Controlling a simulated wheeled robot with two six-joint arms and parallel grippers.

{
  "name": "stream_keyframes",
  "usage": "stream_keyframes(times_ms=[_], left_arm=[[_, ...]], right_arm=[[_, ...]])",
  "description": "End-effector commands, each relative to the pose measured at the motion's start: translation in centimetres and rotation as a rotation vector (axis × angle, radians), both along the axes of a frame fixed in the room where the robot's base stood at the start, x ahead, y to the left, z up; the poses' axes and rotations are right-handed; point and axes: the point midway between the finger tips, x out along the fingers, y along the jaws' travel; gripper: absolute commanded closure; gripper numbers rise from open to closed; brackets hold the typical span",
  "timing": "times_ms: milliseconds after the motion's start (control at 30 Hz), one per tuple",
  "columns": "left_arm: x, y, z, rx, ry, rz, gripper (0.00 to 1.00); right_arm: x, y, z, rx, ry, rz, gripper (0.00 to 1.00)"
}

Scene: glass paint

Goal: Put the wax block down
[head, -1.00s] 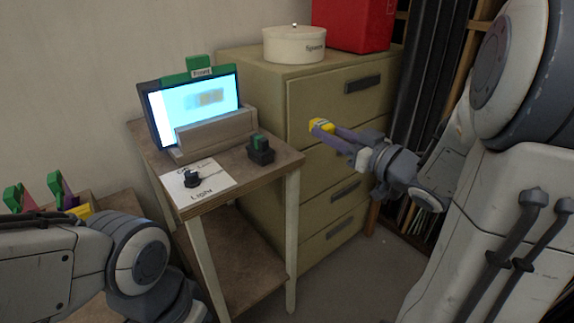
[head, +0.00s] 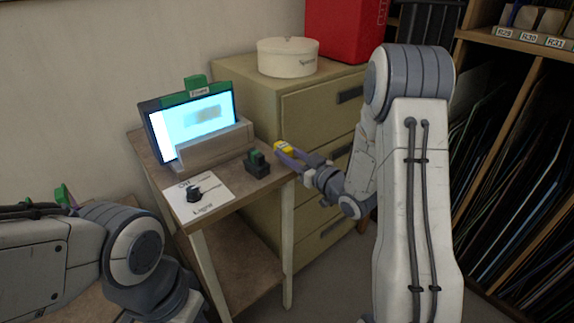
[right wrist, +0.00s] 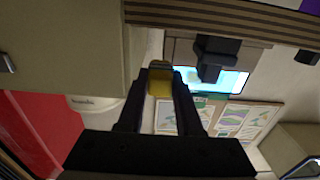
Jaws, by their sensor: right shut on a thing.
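The yellow wax block (head: 283,147) is between the fingertips of my right gripper (head: 289,152), which is shut on it. It is in the air near the right edge of the small table (head: 228,207), in front of the drawer cabinet. In the right wrist view the block (right wrist: 160,82) shows between the dark fingers (right wrist: 160,100). My left arm shows at lower left in the head view, but its gripper is not in view.
A lit screen (head: 190,125) in a wooden stand, a small dark holder with a green top (head: 257,163), and a white sheet labelled Light (head: 215,195) with a black knob are on the table. A round white tin (head: 287,57) and red box (head: 345,30) stand on the cabinet (head: 310,100).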

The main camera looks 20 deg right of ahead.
Motion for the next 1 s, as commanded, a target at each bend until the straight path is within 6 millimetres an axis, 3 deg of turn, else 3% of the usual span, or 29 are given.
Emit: stream_keyframes(times_ms=[133, 333, 767, 800, 867, 1000], left_arm=[[0.0, 0.0, -0.1, -0.001, -0.001, 0.0, 0.55], [0.0, 0.0, -0.5, -0.001, -0.001, 0.0, 0.55], [0.0, 0.0, -0.9, -0.001, -0.001, 0.0, 0.55], [0.0, 0.0, -0.8, -0.001, -0.001, 0.0, 0.55], [0.0, 0.0, -0.7, -0.001, -0.001, 0.0, 0.55], [0.0, 0.0, -0.7, -0.001, -0.001, 0.0, 0.55]], right_arm=[[0.6, 0.2, -0.9, 0.002, 0.002, -0.001, 1.0], [0.5, 0.2, -3.9, 0.003, 0.004, -0.001, 1.0], [0.5, 0.1, -4.7, 0.001, -0.001, -0.001, 1.0], [0.5, 0.1, -4.6, 0.001, 0.0, -0.001, 0.58], [0.5, 0.1, -4.5, 0.001, 0.0, -0.001, 0.36], [0.5, 0.1, -4.5, 0.001, 0.0, -0.001, 0.36]])
